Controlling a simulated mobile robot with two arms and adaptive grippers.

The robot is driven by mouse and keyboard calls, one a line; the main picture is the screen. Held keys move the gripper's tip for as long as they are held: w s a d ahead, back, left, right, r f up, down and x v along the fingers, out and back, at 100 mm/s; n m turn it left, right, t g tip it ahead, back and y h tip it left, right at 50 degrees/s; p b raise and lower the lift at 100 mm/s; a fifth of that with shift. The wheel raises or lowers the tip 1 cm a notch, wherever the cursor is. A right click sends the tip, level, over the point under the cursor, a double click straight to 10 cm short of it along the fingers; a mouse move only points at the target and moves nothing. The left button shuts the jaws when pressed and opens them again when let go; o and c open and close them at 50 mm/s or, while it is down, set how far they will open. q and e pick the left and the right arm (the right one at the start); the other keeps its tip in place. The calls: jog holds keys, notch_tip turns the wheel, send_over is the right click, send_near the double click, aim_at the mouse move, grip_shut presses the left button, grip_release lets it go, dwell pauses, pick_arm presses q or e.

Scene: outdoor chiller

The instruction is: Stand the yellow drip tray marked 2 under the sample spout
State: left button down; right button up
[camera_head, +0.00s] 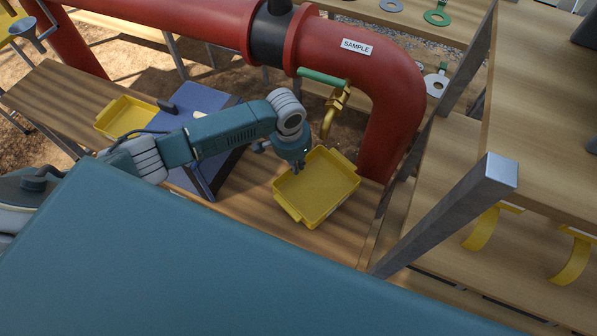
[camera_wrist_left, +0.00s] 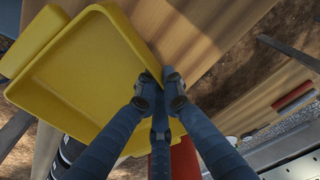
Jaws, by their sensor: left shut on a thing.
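A yellow drip tray (camera_head: 318,190) is at the brass sample spout (camera_head: 331,112), its far edge close to the spout's mouth in the picture. I cannot tell whether it rests on the bench or hangs just above it. No number shows on it. My left gripper (camera_head: 297,169) is at the tray's left edge. In the left wrist view the left gripper's fingers (camera_wrist_left: 160,86) are shut on the rim of the tray (camera_wrist_left: 80,82). A second yellow tray (camera_head: 120,114) lies further left on the bench; its mark is not readable. My right gripper is out of view.
A red pipe (camera_head: 398,105) with a SAMPLE label (camera_head: 356,46) bends down beside the tray. A blue stand (camera_head: 204,100) is on the wooden bench (camera_head: 232,196) to the left. A metal post (camera_head: 455,205) and a shelf with yellow hooks (camera_head: 484,228) stand at right.

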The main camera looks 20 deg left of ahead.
pick_arm(q)
notch_tip(320, 180, down, 3)
jog(key=shift+f, duration=0.3)
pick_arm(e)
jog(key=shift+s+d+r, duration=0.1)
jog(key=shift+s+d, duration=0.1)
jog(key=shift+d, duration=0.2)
pick_arm(q)
jog(key=c, duration=1.9)
grip_release()
jog(key=shift+f, duration=0.15)
notch_tip(320, 180, up, 12)
jog(key=s, duration=0.1)
jog(key=shift+s+a+b, duration=0.2)
jog(key=shift+a+b, duration=0.1)
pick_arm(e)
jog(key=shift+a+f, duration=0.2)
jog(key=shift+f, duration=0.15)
